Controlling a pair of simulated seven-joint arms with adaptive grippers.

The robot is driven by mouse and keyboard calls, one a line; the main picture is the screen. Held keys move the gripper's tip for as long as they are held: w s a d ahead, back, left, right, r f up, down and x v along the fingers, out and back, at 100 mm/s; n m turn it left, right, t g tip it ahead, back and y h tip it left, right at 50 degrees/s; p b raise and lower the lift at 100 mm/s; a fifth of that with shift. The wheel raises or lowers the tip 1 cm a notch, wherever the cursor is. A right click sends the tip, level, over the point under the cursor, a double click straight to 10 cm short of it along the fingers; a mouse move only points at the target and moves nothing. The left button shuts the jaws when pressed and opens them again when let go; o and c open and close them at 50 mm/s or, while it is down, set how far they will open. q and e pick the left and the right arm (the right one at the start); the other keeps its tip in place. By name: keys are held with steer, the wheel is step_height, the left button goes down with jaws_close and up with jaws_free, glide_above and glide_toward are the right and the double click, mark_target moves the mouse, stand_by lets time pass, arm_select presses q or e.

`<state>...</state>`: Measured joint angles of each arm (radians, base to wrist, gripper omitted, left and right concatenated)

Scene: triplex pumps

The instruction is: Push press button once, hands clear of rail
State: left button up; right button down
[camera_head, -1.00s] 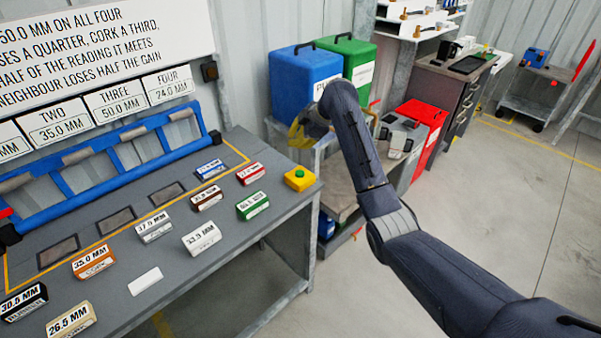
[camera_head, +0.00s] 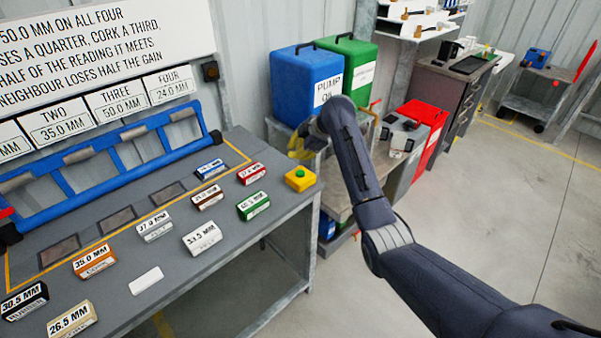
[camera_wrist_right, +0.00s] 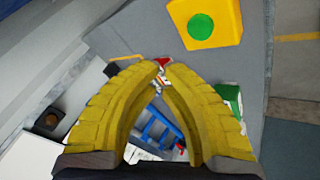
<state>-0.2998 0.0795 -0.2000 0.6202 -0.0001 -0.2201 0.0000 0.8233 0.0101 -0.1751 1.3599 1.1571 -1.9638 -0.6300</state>
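The press button is a green button on a yellow box (camera_head: 299,180) at the right back corner of the grey bench. In the right wrist view the yellow box (camera_wrist_right: 228,30) with its green button (camera_wrist_right: 201,26) is at the top, beyond the fingertips. My right gripper (camera_head: 301,148) is above and behind the box in the head view, apart from it. Its yellow fingers (camera_wrist_right: 158,68) meet at the tips with nothing between them. The blue rail (camera_head: 115,170) with grey pads runs along the left back of the bench, away from this gripper. My left gripper is out of view.
Labelled blocks, such as the green one (camera_head: 253,206) and the red one (camera_head: 251,174), lie on the bench (camera_head: 225,262). Behind my right arm stand a blue can (camera_head: 300,82), a green can (camera_head: 352,62) and a red bin (camera_head: 428,125). Open floor lies right.

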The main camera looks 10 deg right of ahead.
mark_target(296, 173)
steer(key=shift+f, duration=2.15)
